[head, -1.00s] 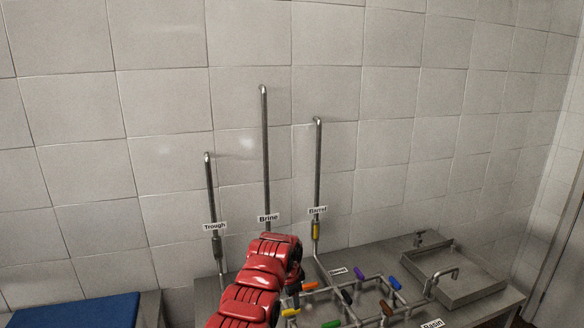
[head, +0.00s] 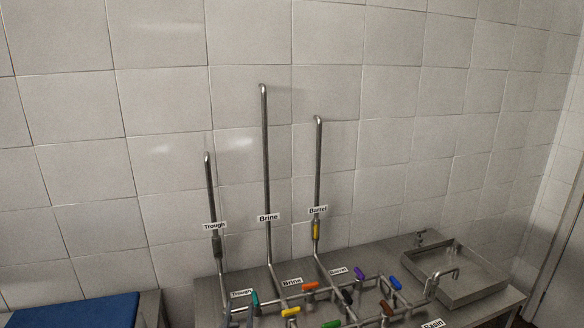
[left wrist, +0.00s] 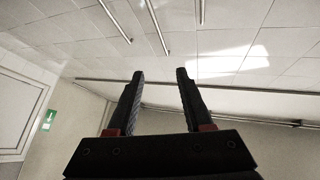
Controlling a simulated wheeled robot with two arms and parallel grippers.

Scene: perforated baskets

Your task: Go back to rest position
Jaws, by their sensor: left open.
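My left gripper (left wrist: 160,76) shows in the left wrist view with its two black fingers apart and nothing between them. It faces the ceiling and the upper wall, away from the pipework. My right gripper is not in view.
A metal bench (head: 380,258) carries pipes with several coloured valve handles, such as an orange one (head: 311,286) and a blue one (head: 395,283). Tall pipes labelled Trough, Brine and Barrel rise along the tiled wall. A metal basin (head: 470,290) is at right, a blue surface (head: 75,311) at lower left.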

